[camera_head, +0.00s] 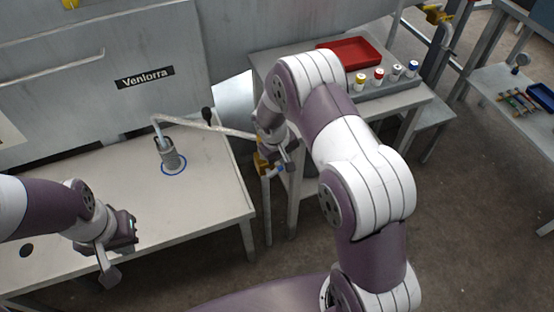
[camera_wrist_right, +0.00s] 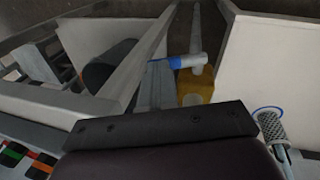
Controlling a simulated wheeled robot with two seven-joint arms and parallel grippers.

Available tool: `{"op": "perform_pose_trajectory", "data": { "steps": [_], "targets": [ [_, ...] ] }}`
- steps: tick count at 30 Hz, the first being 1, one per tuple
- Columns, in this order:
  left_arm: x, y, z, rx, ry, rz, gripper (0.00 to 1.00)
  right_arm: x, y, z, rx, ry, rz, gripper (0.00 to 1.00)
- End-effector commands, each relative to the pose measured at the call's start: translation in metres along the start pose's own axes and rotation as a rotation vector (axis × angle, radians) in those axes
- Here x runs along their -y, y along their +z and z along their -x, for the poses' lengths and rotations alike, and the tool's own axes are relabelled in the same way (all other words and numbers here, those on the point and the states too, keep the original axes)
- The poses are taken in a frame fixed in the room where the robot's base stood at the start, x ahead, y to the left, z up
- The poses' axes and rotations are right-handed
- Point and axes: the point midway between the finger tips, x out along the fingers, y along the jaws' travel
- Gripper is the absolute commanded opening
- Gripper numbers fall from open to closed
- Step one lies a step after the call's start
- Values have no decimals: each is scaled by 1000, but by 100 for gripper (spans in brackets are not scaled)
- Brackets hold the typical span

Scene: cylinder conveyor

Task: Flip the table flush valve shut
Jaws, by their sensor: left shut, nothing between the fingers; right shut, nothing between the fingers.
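The flush valve has a yellow body (camera_head: 263,164) on a pipe beside the right end of the left table. Its blue lever (camera_head: 279,170) shows just below my right gripper (camera_head: 288,157).
A grey cylinder (camera_head: 171,160) stands in a blue ring on the left table (camera_head: 215,185), under a bent spout pipe (camera_head: 200,126). A red tray (camera_head: 350,51) and several small capped bottles stand on the back table.

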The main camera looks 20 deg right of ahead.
Motion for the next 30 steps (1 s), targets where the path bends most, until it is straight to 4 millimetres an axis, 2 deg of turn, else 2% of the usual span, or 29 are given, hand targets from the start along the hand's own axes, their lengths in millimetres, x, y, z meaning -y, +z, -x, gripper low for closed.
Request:
{"op": "perform_pose_trajectory", "data": {
  "steps": [15,30],
  "targets": [
    [0,1,-11,0,0,0,0,-15,5,-22,2,0,0,0],
    [0,2,-13,0,0,0,0,-17,5,-26,1,0,1,0]
  ]
}}
